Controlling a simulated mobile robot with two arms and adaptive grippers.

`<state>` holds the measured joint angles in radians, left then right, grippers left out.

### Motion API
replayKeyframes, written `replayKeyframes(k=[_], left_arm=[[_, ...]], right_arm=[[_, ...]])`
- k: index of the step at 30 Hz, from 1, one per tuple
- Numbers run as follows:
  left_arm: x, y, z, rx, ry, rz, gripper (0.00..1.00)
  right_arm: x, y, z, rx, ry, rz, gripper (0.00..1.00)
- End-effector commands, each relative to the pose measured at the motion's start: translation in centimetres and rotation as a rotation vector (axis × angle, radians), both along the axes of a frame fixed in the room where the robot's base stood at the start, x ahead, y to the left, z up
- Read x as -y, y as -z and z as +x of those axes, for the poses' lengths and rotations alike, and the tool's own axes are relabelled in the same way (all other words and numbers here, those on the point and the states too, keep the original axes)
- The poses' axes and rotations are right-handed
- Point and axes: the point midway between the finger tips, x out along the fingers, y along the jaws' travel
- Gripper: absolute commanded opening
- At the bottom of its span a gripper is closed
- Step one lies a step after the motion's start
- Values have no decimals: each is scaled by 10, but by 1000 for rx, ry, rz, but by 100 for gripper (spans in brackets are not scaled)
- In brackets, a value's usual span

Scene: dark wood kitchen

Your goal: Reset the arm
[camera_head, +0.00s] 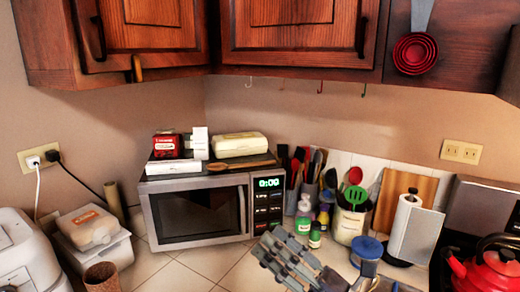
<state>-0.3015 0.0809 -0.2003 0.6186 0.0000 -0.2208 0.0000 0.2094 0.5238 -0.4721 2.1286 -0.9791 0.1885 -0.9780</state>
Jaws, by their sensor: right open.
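My right gripper (285,259) shows at the bottom centre, with grey jointed fingers that point up and to the left. It is open, and I see nothing between its fingers. A blue-capped part of my right arm shows just right of it. The gripper appears in front of the tiled counter (203,262), below the microwave (197,212) and the bottles. I cannot tell its height above the counter. My left gripper is not in view.
Close behind the gripper are a green-and-white bottle (303,215), a utensil crock (347,226) and a paper towel roll (404,220). A red kettle (485,272) stands at right. Boxes (95,240) and a brown cup (101,277) stand at left. Wooden cabinets (300,35) hang above.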

Motion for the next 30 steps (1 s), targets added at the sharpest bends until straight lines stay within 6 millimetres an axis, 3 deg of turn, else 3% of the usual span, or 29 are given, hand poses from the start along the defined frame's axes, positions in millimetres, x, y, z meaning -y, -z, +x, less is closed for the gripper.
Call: replayKeyframes(k=[5,8,11,14,16,18,21,24,30], left_arm=[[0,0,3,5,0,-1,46],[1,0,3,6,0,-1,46],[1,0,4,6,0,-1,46],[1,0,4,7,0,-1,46],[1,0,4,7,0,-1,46],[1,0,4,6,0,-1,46],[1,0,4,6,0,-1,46],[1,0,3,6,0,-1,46],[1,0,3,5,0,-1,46]], right_arm=[[70,25,30,-444,176,491,40],[110,65,37,-691,283,757,40],[145,118,29,-931,404,1018,40],[171,179,5,-1161,542,1271,40],[183,221,-22,-1313,652,1439,40],[189,259,-53,-1447,764,1591,40],[190,298,-98,-1594,915,1760,40],[187,325,-141,-1707,1058,1886,40],[176,355,-220,-1868,1334,2072,40]])
